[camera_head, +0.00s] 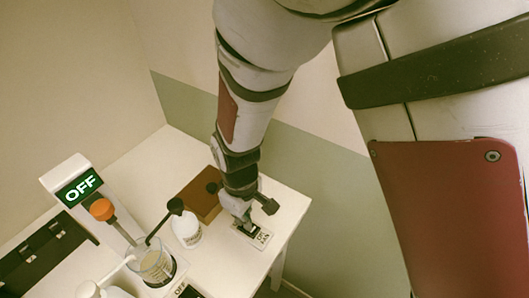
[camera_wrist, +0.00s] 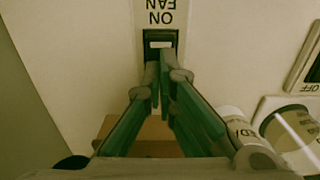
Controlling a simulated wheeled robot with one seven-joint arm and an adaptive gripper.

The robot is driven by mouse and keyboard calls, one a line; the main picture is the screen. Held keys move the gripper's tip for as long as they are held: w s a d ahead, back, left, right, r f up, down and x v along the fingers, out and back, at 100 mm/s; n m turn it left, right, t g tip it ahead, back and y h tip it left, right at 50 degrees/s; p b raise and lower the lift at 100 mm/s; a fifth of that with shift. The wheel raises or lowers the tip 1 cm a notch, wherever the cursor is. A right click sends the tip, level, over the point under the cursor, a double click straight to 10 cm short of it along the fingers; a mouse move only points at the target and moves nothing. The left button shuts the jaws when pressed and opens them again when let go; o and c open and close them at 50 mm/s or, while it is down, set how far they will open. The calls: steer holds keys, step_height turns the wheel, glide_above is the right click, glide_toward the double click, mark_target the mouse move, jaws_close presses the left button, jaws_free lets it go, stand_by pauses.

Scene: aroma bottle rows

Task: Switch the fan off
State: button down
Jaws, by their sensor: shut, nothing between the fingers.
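The fan switch (camera_head: 261,240) is a small white plate with a dark rocker, near the right end of the white table. In the wrist view its plate (camera_wrist: 160,17) reads "ON" and "FAN" upside down, with the black-framed rocker (camera_wrist: 160,37) below the words. My gripper (camera_head: 246,221) points down over the switch; in the wrist view its green-sided fingers (camera_wrist: 161,68) are shut and empty, tips at the lower edge of the rocker. The fingers hide part of the switch, and I cannot tell whether they touch it. No fan is clearly visible.
A stirrer-like device (camera_head: 70,180) with an "OFF" display stands left, beside a glass beaker (camera_head: 152,262). A white bottle (camera_head: 187,229) and a brown board (camera_head: 198,197) are left of my gripper. Another "OFF" plate (camera_head: 187,291) is at the front. The table's right edge is close.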

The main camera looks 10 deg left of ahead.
steer(key=shift+s+r+p, duration=0.1)
steer(key=shift+r+p, duration=1.4)
steer(key=shift+r, duration=1.85)
steer(key=w+d+r+m+t+y, duration=0.15)
steer(key=d+r+m, duration=0.45)
steer(key=d+r, duration=1.1)
steer(key=s+d+r+m+t+h, duration=0.1)
steer(key=s+d+r+m+t, duration=0.3)
steer(key=s+d+r+m, duration=0.3)
steer(key=s+d+r, duration=0.3)
steer(key=d, duration=0.3)
steer(key=shift+s+d+r+m, duration=0.15)
steer(key=shift+d+m, duration=0.1)
steer(key=shift+m, duration=0.05)
